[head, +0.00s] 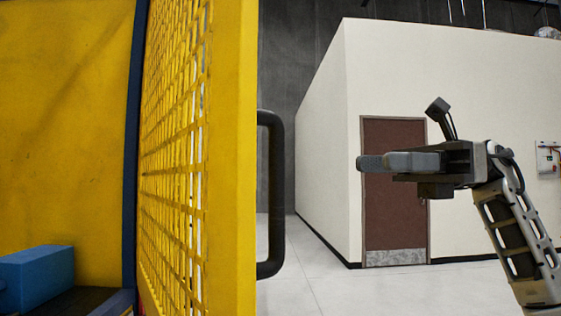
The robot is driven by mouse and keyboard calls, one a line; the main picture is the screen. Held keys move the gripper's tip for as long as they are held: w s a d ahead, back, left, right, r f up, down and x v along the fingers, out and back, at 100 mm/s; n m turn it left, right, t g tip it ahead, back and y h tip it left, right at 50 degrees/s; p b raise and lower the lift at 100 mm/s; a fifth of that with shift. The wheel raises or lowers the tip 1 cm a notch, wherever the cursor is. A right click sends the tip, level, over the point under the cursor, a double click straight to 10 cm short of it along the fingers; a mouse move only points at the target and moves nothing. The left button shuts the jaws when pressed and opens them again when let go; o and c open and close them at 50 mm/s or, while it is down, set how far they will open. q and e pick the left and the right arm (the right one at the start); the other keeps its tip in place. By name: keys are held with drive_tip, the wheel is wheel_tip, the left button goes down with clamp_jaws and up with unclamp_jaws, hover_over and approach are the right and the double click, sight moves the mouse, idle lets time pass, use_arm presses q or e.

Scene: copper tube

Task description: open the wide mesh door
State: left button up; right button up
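The wide mesh door (175,160) is a yellow frame with yellow mesh, seen nearly edge-on at the left of the head view. It stands swung out at an angle from the yellow cabinet wall (65,110). Its black bar handle (277,195) sticks out to the right of the door's edge. My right gripper (372,162) is to the right of the handle, pointing left, apart from it in the picture. Its fingers overlap from this side, so I cannot tell if they are open or shut. My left gripper is not in view.
A blue block (38,278) lies on a dark surface inside the cabinet at lower left. A white room (410,75) with a brown door (393,190) stands behind. The pale floor (345,292) right of the handle is clear.

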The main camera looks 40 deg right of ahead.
sight(284, 160)
drive_tip(key=p+x, duration=0.3)
drive_tip(key=x, duration=1)
drive_tip(key=shift+w+a, duration=0.1)
drive_tip(key=shift+a, duration=0.35)
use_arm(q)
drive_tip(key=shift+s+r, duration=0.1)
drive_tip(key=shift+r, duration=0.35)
